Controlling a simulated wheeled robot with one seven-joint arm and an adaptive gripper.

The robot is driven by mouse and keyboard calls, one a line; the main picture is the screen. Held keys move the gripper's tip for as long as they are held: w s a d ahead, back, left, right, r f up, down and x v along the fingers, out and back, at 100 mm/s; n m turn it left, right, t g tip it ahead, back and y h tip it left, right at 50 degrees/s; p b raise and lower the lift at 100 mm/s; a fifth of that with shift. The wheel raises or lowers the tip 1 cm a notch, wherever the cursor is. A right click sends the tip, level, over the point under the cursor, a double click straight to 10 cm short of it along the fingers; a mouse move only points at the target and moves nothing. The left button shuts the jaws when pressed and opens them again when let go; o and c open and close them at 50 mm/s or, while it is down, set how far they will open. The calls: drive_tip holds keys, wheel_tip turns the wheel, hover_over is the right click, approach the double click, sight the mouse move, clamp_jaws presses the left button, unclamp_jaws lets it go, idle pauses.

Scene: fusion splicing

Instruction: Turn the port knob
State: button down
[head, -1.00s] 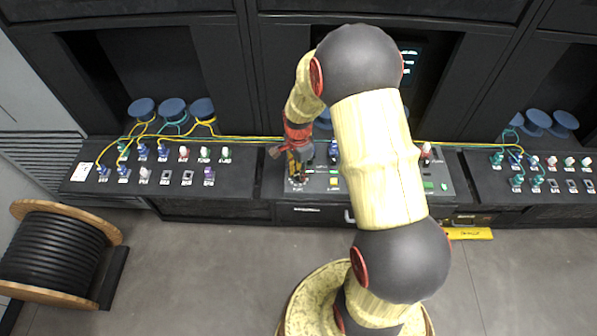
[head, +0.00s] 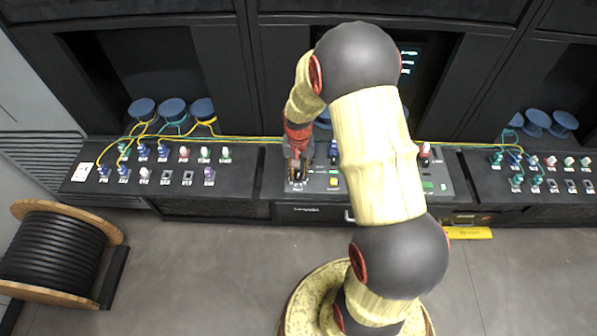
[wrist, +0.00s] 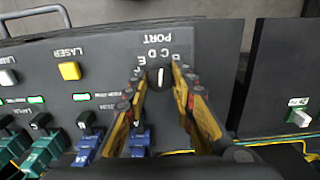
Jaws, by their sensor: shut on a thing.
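The port knob (wrist: 160,78) is a round black knob with a white pointer line, on the dark console panel. In the wrist view it sits beneath an upside-down PORT label with letters around it. The pointer line runs nearly straight up and down in that view. My gripper (wrist: 159,72) has its yellow-and-dark fingers on the left and right sides of the knob, closed on it. In the head view my gripper (head: 297,182) points down at the front left of the middle console, and it hides the knob there.
A yellow LASER button (wrist: 69,71) and a white button (wrist: 8,78) are on the same panel. Blue connectors (wrist: 88,148) and green connectors (wrist: 42,150) stand close to the left finger. A separate panel with a green-and-white connector (wrist: 299,117) lies right, across a gap.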

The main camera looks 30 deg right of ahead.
sight(298, 174)
drive_tip(key=n, duration=0.5)
drive_tip(key=shift+w+n, duration=0.1)
drive_tip(key=shift+n, duration=0.2)
drive_tip(key=n, duration=0.4)
drive_tip(key=shift+n, duration=0.4)
drive_tip(key=c, duration=1.5)
unclamp_jaws()
drive_tip(key=shift+r, duration=0.1)
wheel_tip(298, 174, up, 12)
drive_tip(key=shift+f, duration=0.1)
